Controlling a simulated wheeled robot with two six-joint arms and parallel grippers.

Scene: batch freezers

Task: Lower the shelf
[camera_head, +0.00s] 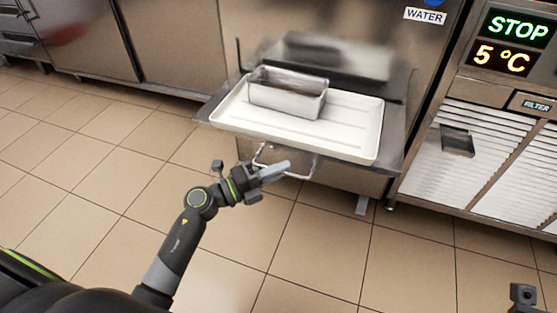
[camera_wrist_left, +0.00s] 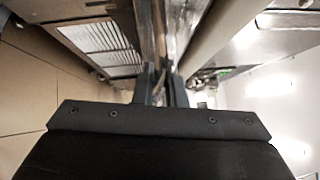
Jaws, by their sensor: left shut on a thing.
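The shelf (camera_head: 393,148) is a metal platform on the front of the freezer, and it looks level. A wire handle (camera_head: 313,168) hangs at its front edge. My left gripper (camera_head: 278,172) is at this handle and shut on it, below the shelf's front. In the left wrist view the fingers (camera_wrist_left: 161,92) are close together around a narrow part that is hard to make out. The fingers hide part of the handle in the head view.
A white tray (camera_head: 345,140) lies on the shelf, with a metal loaf pan (camera_head: 288,97) standing in it. To the right is a freezer unit with a slatted grille (camera_head: 490,140) and a STOP display (camera_head: 518,27). The tiled floor (camera_head: 90,170) at left is clear.

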